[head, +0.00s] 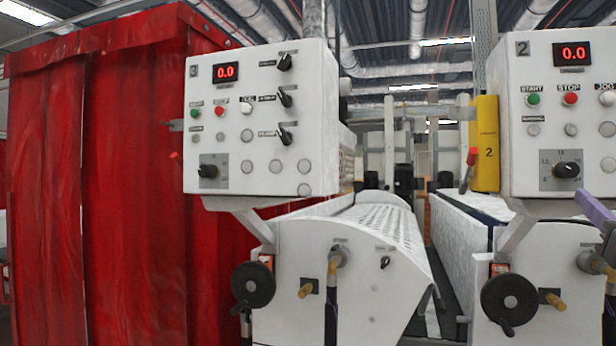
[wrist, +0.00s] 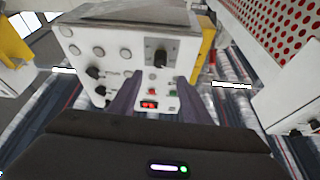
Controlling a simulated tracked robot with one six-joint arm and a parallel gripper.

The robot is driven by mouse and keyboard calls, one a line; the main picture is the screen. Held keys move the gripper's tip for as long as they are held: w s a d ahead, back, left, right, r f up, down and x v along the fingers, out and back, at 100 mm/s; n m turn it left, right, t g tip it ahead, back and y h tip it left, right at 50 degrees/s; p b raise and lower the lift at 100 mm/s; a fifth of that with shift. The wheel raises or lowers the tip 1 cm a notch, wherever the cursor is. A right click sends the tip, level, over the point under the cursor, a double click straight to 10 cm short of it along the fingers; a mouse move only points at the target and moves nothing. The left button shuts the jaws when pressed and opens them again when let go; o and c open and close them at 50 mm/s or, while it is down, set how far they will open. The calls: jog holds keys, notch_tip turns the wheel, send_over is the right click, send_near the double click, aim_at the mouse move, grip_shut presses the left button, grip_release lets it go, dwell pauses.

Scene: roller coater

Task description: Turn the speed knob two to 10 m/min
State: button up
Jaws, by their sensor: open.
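Control panel 2 (head: 520,100) is the white box at the right of the head view. Its red display (head: 574,54) reads 0.0. Its black speed knob (head: 567,170) sits on a grey scale plate low on the panel; I cannot tell its exact setting. In the wrist view the panel appears upside down, with the knob (wrist: 160,57) and lit display (wrist: 149,104). My gripper (wrist: 160,80) is open and empty, its two purple-grey fingers apart in front of the panel, the knob showing just beyond the tips. One finger shows at the right edge of the head view.
Panel 3 (head: 255,120) stands to the left, also reading 0.0, with its own knob. Handwheels (head: 508,300) are below. A red curtain (head: 100,170) fills the left.

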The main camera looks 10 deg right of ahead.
aim_at(573, 174)
jog(key=x, duration=1.2)
jog(key=shift+w+d, duration=0.25)
jog(key=shift+w, duration=0.05)
jog(key=shift+c, duration=0.5)
jog(key=c, duration=0.9)
